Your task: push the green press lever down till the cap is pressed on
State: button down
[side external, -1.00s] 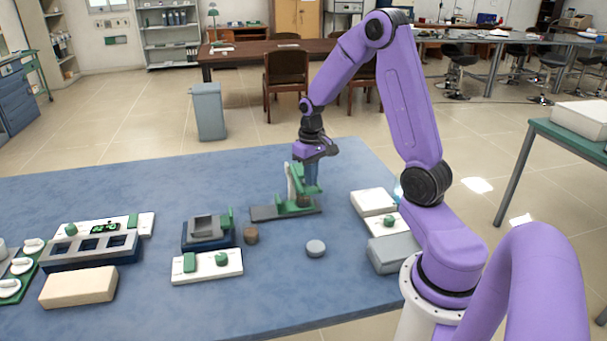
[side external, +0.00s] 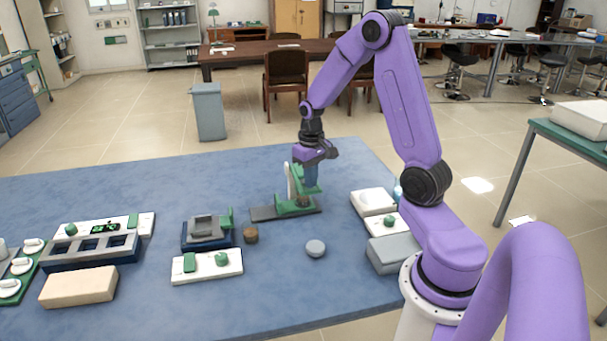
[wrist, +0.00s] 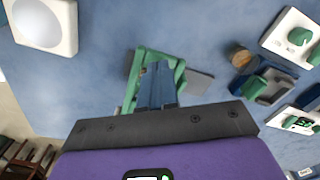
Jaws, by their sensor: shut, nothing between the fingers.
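The press stands on a dark grey base plate (side external: 263,213) at the back right of the blue table, with a white upright (side external: 291,182) and green parts. Its green lever (side external: 312,189) is by my fingertips. In the wrist view the green lever frame (wrist: 132,88) shows around and beyond my fingers. My gripper (side external: 311,183) is shut and empty, pointing down over the press, its blue fingers at the lever. Whether they touch it I cannot tell. In the wrist view the shut fingers (wrist: 157,85) hide part of the press. The cap under it is too small to make out.
White boxes (side external: 372,202) and a grey box (side external: 388,254) stand to the right. A grey and blue fixture (side external: 206,232) is to the left.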

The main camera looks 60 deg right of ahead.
jog(key=shift+w+f, duration=0.1)
jog(key=shift+f, duration=1.85)
dwell(2.2)
jog(key=shift+d+r, duration=0.1)
jog(key=shift+r, duration=4.95)
jog(key=s+a+r+n, duration=0.1)
jog(key=s+a+n, duration=0.25)
jog(key=a, duration=0.55)
jog(key=s+a+r+n, duration=0.1)
jog(key=s+a+n, duration=0.25)
jog(key=a, duration=0.45)
jog(key=s+a+n, duration=0.3)
jog(key=s+n, duration=0.1)
jog(key=s, duration=0.4)
jog(key=s+a+r+n, duration=0.1)
jog(key=s+a+n, duration=0.3)
jog(key=s, duration=0.4)
jog(key=shift+s+a+n, duration=0.15)
jog(key=shift+a+n, duration=0.05)
jog(key=shift+n, duration=0.1)
